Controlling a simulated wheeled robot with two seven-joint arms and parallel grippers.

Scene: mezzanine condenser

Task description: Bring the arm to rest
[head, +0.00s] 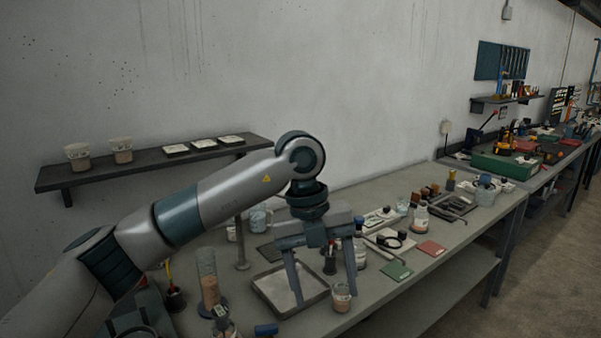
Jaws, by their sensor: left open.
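My left arm (227,192) comes in from the lower left and reaches over the workbench, bending down at the wrist. My left gripper (325,300) points down with its two fingers spread apart and nothing visible between them. It is above or just in front of a shallow grey tray (272,288) on the bench; the exact gap to the tray cannot be told. A small jar (341,297) shows beside the right finger; whether they touch is unclear. My right gripper does not show.
The grey workbench (468,232) carries bottles, a green card (396,271), a red card (431,248) and a tall cylinder (208,280) near my arm. A wall shelf (150,166) with cups stands behind my arm. Floor (540,270) is clear at the right.

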